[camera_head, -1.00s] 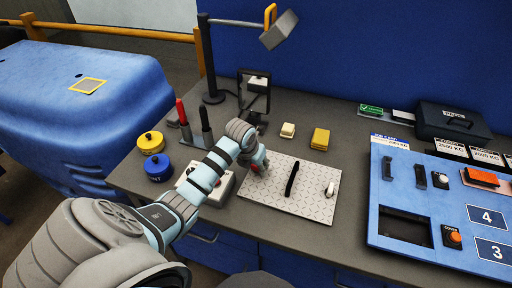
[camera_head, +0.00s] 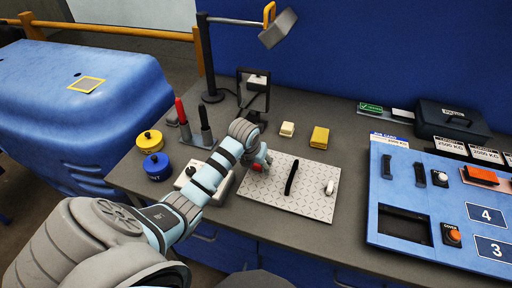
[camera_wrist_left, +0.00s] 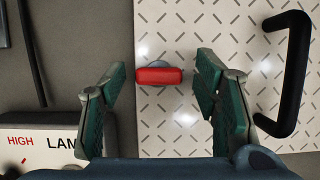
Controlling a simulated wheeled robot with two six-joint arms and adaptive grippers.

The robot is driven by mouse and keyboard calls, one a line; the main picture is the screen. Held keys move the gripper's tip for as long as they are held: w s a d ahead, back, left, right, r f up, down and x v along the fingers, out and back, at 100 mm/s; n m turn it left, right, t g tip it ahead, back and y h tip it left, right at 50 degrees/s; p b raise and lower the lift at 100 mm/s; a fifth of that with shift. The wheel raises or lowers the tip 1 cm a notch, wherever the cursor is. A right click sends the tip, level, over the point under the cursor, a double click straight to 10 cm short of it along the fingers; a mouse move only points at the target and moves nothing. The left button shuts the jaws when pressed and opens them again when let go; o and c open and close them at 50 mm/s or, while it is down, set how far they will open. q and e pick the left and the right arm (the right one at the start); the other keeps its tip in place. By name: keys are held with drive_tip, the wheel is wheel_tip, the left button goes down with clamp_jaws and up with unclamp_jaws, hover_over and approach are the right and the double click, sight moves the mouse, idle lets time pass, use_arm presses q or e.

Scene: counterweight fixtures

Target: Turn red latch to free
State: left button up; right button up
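The red latch (camera_wrist_left: 160,76) is a short red bar on a grey round base at the left part of the patterned metal plate (camera_head: 310,206). In the wrist view it lies crosswise between the fingers of my left gripper (camera_wrist_left: 163,66), with a gap on both sides. The fingers are open. In the head view my left gripper (camera_head: 262,163) is over the plate's left end, and the red latch (camera_head: 257,167) shows partly beside it. My right gripper is not in view.
A black bar handle (camera_head: 292,178) and a white knob (camera_head: 330,187) are on the plate. A white box (camera_wrist_left: 45,140) with lettering stands left of it. A blue panel (camera_head: 400,165) lies to the right. Yellow (camera_head: 320,138) and cream (camera_head: 287,129) blocks sit behind.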

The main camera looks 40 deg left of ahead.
use_arm(q)
drive_tip(key=shift+r, duration=0.1)
drive_tip(key=v, duration=1.1)
drive_tip(key=shift+s+r, duration=0.25)
drive_tip(key=shift+r, duration=0.1)
